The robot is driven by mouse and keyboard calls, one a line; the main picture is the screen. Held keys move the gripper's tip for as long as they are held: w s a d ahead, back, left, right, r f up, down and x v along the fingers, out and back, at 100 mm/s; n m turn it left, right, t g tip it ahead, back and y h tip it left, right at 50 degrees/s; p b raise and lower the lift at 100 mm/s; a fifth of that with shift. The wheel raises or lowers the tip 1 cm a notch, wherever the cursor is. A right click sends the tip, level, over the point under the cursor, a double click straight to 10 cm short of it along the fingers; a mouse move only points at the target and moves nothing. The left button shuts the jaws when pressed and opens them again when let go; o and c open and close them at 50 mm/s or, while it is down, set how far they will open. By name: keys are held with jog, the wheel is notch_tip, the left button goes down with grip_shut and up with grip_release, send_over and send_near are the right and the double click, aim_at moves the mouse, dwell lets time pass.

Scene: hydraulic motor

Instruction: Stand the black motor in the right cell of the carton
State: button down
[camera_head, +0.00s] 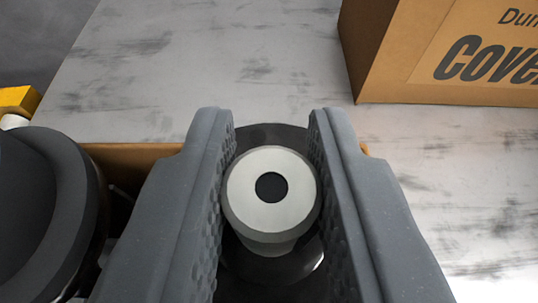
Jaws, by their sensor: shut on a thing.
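The black motor (300,272) is between the two fingers of my gripper (272,125), in the lower middle of the view. It has a light grey round boss (258,200) with a dark hole facing me. My gripper is shut on it. The carton's brown back edge (130,152) shows behind and to the left of the fingers, with a small piece right of them. The motor is in front of that edge in the picture. Its lower end and most of the carton are hidden, so I cannot tell how deep it sits.
A large dark round part (45,210) stands at the left, close to my left finger. A brown box with printed lettering (450,50) stands at the back right. A yellow object (18,101) is at the far left. The grey worn tabletop (220,60) is clear behind the carton.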

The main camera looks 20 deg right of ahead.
jog(key=shift+f, duration=0.35)
jog(key=c, duration=1.2)
grip_release()
jog(key=shift+c, duration=0.2)
jog(key=p+v, duration=0.2)
jog(key=v, duration=1)
jog(key=shift+s, duration=0.1)
